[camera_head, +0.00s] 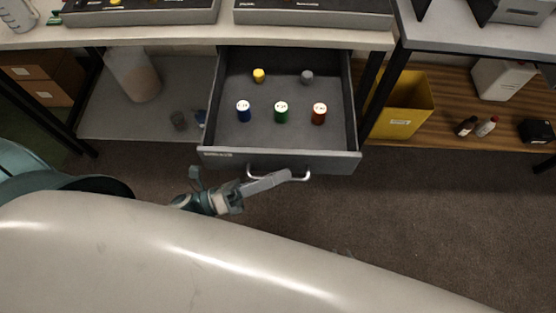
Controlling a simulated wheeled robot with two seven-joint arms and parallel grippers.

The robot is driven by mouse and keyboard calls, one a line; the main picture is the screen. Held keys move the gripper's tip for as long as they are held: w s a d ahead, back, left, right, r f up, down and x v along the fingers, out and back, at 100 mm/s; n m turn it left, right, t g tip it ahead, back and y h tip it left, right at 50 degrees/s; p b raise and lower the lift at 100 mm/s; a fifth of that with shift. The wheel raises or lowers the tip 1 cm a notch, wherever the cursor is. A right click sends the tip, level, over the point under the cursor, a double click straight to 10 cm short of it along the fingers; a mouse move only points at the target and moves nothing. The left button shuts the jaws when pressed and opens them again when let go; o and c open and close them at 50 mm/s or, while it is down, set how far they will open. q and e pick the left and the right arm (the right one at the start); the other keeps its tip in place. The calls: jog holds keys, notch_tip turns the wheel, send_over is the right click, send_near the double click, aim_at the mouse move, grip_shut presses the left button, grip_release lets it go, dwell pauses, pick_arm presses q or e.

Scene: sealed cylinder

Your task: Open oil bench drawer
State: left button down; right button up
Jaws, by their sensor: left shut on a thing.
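The oil bench drawer (215,158) is pulled well out from under the bench. Its metal bar handle (304,177) is on the drawer front. Inside stand a blue-sided (243,115), a green-sided (281,117) and a red-sided cylinder (319,118) with white tops. A yellow cylinder (259,75) and a grey cylinder (307,77) stand further back. My left gripper (284,177) is at the handle, its fingers shut on the bar. The finger tips partly cover the handle. My right gripper does not show.
The bench top (190,36) runs above the drawer and carries dark trays. A lower shelf (100,123) at left holds a large clear container (135,78). A yellow bin (402,105) stands right of the drawer. The dark floor in front at right is clear.

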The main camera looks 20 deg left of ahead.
pick_arm(q)
jog(key=shift+s+f, duration=0.1)
jog(key=shift+s, duration=0.05)
jog(key=c, duration=2.1)
grip_release()
